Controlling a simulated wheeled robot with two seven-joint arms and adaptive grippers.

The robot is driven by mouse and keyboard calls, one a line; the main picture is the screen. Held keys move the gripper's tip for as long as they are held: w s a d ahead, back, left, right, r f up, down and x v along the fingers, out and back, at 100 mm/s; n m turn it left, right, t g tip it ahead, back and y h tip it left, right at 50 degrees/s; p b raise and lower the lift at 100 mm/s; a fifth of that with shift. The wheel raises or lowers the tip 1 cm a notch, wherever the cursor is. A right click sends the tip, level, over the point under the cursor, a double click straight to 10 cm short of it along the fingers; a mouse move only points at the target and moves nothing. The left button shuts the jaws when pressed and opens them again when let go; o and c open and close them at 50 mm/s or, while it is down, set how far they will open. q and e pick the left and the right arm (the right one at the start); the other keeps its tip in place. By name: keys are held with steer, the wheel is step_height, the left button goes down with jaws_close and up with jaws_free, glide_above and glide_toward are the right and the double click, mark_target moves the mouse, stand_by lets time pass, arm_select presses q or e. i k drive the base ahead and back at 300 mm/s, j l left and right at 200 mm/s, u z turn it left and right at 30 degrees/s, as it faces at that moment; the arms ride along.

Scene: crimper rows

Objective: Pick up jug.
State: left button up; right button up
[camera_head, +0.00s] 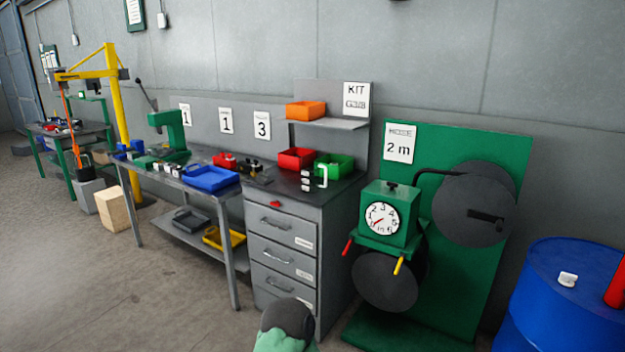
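I cannot clearly make out a jug. A small white looped shape like a handle (322,176) stands at the front of the green bin (340,165) on the drawer cabinet (290,240). It is too small to tell what it belongs to. Neither gripper can be recognised. A rounded dark grey and green shape (286,322) at the bottom edge may be part of my own arm.
A workbench (195,182) with a blue tray (210,179) stands left of the cabinet. A green hose-reel stand (470,290) with a dial is to its right. A blue drum (565,300) stands at far right. The floor at front left is clear.

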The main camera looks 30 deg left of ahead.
mark_target(311, 165)
steer(key=i+j, duration=0.1)
steer(key=j, duration=0.3)
steer(key=i+j, duration=0.15)
steer(key=j, duration=0.25)
steer(key=i+j, duration=0.1)
steer(key=j, duration=0.3)
steer(key=i+j, duration=0.15)
steer(key=j, duration=0.25)
steer(key=i+j, duration=0.1)
steer(key=j, duration=0.3)
steer(key=i+j, duration=0.1)
steer(key=j, duration=0.3)
steer(key=i+j, duration=0.15)
steer(key=j, duration=0.25)
steer(key=i+j+z, duration=0.1)
steer(key=j, duration=0.3)
